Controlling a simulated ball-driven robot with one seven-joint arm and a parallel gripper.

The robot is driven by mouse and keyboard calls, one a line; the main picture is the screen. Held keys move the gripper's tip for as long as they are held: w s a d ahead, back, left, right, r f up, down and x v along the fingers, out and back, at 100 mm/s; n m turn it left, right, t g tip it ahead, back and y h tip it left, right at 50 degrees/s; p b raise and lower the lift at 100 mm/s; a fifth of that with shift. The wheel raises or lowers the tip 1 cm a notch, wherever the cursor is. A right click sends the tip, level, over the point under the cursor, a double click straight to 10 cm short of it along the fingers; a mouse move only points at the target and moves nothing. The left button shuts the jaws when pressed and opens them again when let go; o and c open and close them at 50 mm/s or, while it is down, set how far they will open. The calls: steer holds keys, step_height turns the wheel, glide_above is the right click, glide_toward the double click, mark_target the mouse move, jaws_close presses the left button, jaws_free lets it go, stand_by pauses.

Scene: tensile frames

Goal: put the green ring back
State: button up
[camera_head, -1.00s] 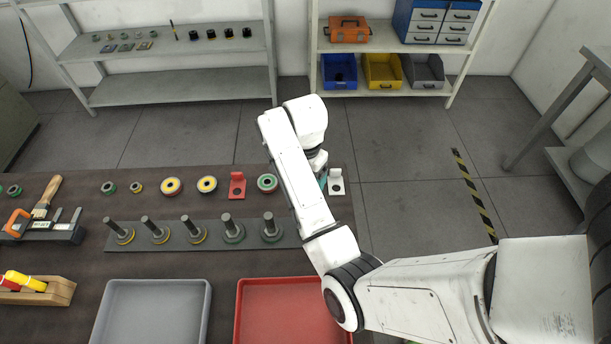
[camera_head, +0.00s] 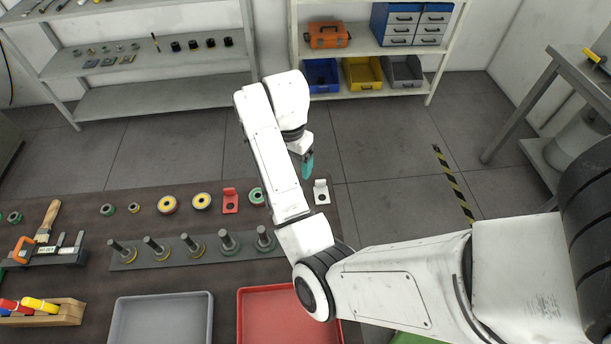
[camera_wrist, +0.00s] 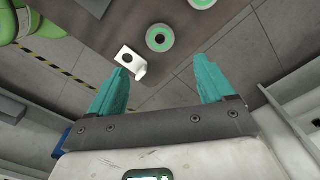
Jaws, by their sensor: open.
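In the wrist view a green ring (camera_wrist: 160,39) lies beyond my fingers, and part of another green-centred ring (camera_wrist: 202,3) shows at the top edge. A row of upright pegs (camera_head: 228,241) stands on a grey strip; low yellow or green rings sit around their bases. My gripper (camera_wrist: 163,75) is open, with nothing between its teal fingers. In the head view my gripper (camera_head: 308,163) hangs past the bench's far edge, apart from the rings.
A white bracket (camera_head: 321,192) and a red bracket (camera_head: 230,201) stand near the green ring. Yellow-centred rings (camera_head: 168,204) lie further left. A grey tray (camera_head: 160,298) and a red tray (camera_head: 258,290) are at the front. Open floor lies beyond the bench; shelves stand behind.

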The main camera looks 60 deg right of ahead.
steer(key=s+a+f+n+h, duration=0.15)
steer(key=s+f+n, duration=0.25)
steer(key=s+n, duration=0.45)
steer(key=s+a+n, duration=0.3)
steer(key=s+a, duration=0.1)
steer(key=s+a+f+n+y, duration=0.1)
steer(key=s+a+n, duration=0.1)
steer(key=s+a, duration=0.1)
steer(key=s+a+f+n+t, duration=0.1)
steer(key=s+a+n, duration=0.2)
steer(key=s+a, duration=0.1)
steer(key=shift+s+a+f+n, duration=0.15)
steer(key=shift+s+a+n, duration=0.2)
